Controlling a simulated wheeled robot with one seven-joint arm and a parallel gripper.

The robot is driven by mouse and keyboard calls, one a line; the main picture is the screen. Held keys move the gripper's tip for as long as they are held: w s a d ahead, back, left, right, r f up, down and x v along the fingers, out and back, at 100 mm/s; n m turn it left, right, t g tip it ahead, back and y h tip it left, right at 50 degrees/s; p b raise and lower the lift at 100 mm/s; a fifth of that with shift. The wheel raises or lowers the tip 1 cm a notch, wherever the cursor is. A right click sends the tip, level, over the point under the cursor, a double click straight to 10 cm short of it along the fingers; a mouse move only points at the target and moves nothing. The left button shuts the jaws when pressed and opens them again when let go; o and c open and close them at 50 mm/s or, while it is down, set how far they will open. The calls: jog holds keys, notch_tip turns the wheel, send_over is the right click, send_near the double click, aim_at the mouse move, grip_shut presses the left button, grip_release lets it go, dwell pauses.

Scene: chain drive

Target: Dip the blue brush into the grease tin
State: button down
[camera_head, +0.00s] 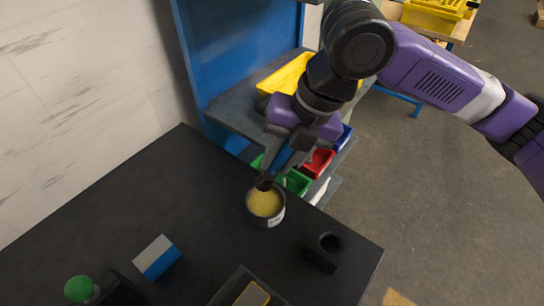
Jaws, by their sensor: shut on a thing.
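My gripper (291,137) is shut on the blue brush (282,161) above the far side of the black table. The brush tilts with its dark head pointing down and left. The grease tin (279,215) is a round dark tin with a pale label, standing upright and open with yellow grease inside. The brush head overlaps the tin's far rim in the picture. I cannot tell whether it touches the grease or is still above it.
On the black table (190,195) are a blue and white box (157,258), a green-topped item (79,289), a dark tray (224,290) holding a yellow item, and a black holder (320,259). A blue shelf with coloured bins (318,162) stands behind. The table's left middle is clear.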

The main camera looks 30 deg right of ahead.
jog(key=shift+f+b, duration=1.85)
jog(key=shift+f, duration=0.8)
jog(key=shift+f+b, duration=0.75)
jog(key=shift+f, duration=0.15)
dwell(0.4)
jog(key=shift+r+p, duration=2.75)
jog(key=shift+r, duration=0.85)
